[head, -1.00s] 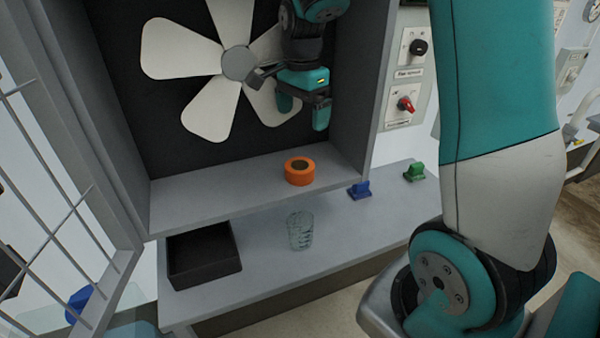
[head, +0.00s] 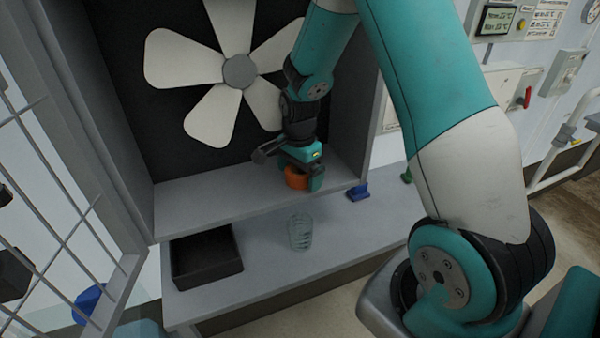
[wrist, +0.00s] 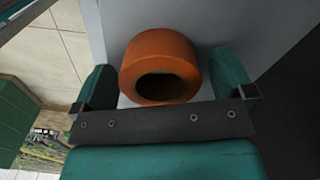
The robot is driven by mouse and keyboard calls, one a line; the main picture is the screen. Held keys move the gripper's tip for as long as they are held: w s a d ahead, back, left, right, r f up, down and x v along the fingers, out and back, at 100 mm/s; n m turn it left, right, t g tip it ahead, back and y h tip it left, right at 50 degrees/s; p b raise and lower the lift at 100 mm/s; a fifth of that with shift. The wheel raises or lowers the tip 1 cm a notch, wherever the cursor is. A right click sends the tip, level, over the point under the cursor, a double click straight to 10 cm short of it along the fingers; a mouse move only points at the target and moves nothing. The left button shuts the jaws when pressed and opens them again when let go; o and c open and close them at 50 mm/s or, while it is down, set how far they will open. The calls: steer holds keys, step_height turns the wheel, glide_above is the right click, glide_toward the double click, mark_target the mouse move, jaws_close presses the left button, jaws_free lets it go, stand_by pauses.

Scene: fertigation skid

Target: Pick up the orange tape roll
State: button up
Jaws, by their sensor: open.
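My gripper (head: 301,178) is down at the roll. In the wrist view my gripper (wrist: 160,85) is open, with a finger on each side of the roll.
A white fan (head: 239,72) stands behind the ledge. Below, on the lower bench, are a black tray (head: 206,262), a clear glass (head: 300,233) and a blue item (head: 358,192). A wire mesh door (head: 62,215) is at the left. The ledge left of the roll is clear.

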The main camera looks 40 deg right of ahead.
steer(key=c, duration=1)
steer(key=shift+o, duration=0.2)
